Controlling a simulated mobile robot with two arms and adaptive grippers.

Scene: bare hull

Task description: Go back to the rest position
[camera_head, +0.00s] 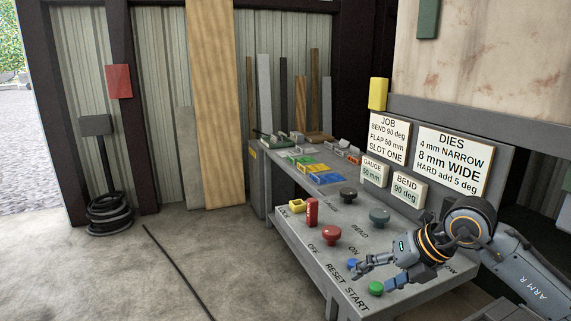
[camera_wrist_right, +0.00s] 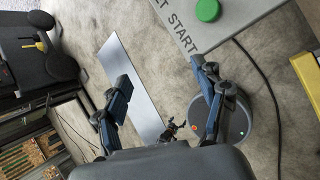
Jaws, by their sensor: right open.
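My right gripper (camera_head: 368,276) is open and empty above the front of the sloped control panel (camera_head: 318,262), close to the green START button (camera_head: 376,289) and the blue button (camera_head: 352,263). I cannot tell from the head view whether it touches them. In the right wrist view my right gripper (camera_wrist_right: 160,74) has its fingers wide apart with nothing between them at the tips. There the green button (camera_wrist_right: 208,10) lies beyond the fingertips, apart from them. My right arm (camera_head: 520,270) comes in from the lower right. My left gripper does not show in the head view.
The panel also carries a red knob (camera_head: 331,235), a red switch (camera_head: 311,211) and grey knobs. Signs stand behind it, including the DIES board (camera_head: 452,160). A pale metal strip (camera_wrist_right: 130,85) shows below in the wrist view. The concrete floor (camera_head: 220,270) at left is mostly clear.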

